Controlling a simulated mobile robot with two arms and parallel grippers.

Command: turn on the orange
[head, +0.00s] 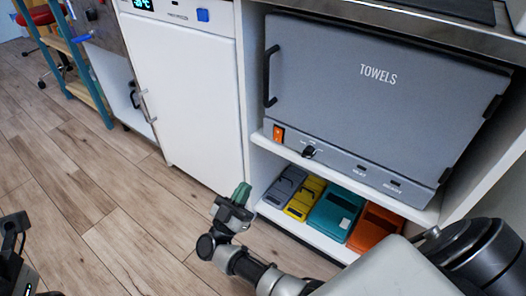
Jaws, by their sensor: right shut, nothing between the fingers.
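My right gripper (242,190) has green fingertips and is shut and empty. It is in front of the lower shelf, below and left of the switch, apart from it. A dark part of my left arm shows at the lower left edge; its fingers are not visible.
A black knob (308,151) is right of the switch. Grey, yellow, teal and orange cases (335,212) lie on the lower shelf. Open wooden floor (110,210) lies in front.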

